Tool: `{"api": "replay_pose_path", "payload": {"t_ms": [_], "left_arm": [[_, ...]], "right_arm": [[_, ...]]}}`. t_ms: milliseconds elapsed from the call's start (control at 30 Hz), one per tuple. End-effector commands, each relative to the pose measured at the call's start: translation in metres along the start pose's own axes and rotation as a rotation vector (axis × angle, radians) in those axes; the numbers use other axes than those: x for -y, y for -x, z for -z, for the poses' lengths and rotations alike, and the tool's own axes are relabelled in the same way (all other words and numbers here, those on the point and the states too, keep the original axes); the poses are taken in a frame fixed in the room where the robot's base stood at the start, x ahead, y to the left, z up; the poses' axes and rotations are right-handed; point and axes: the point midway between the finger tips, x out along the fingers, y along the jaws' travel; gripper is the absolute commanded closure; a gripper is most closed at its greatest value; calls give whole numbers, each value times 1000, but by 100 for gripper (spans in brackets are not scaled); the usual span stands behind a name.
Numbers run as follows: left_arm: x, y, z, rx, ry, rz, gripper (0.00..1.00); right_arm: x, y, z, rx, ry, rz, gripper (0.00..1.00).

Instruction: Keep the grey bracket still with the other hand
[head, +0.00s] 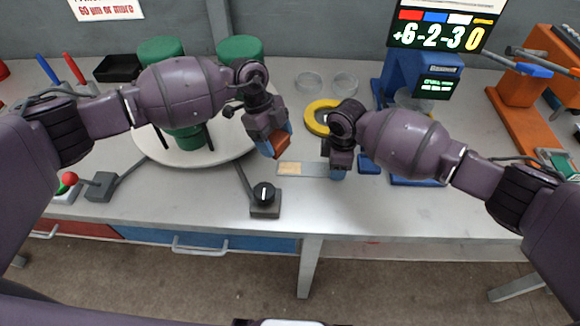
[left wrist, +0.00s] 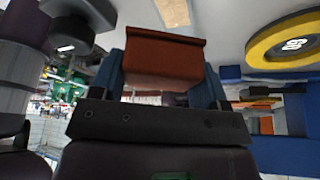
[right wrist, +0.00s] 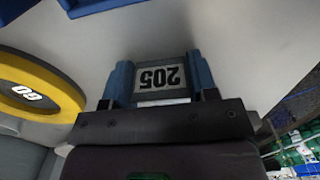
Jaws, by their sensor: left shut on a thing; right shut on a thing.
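The grey bracket (head: 315,170) is a flat grey piece with a tan patch at its left end, lying on the table at the middle. My right gripper (head: 338,172) is shut on its right end. In the right wrist view a grey face of it with a "205" label (right wrist: 160,78) shows between the blue fingers. My left gripper (head: 272,146) is shut on a red-brown block (head: 281,140) and holds it above the table, left of the bracket. The block also fills the jaws in the left wrist view (left wrist: 162,62). The bracket's tan patch shows beyond it.
A yellow ring (head: 313,118) lies behind the bracket. A black dial box (head: 265,208) stands in front, near the table edge. A white turntable (head: 160,155) with green cylinders is at left. A blue stand with a display (head: 432,82) is at back right.

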Motion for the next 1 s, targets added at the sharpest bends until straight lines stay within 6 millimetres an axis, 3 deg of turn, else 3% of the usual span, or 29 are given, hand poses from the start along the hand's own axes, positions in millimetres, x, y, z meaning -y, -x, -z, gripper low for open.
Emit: {"api": "replay_pose_path", "payload": {"t_ms": [267,300,467,767,1000], "left_arm": [[0,1,1,0,-1,1,54],[0,1,1,0,-1,1,54],[0,1,1,-1,-1,1,54],[0,1,1,-1,-1,1,54],[0,1,1,-1,-1,1,54]], "right_arm": [[1,-2,-1,3,-1,2,75],[1,-2,-1,3,-1,2,41],[0,-1,-1,2,-1,1,17],[0,1,0,0,0,0,17],[0,27,0,-1,0,-2,17]]}}
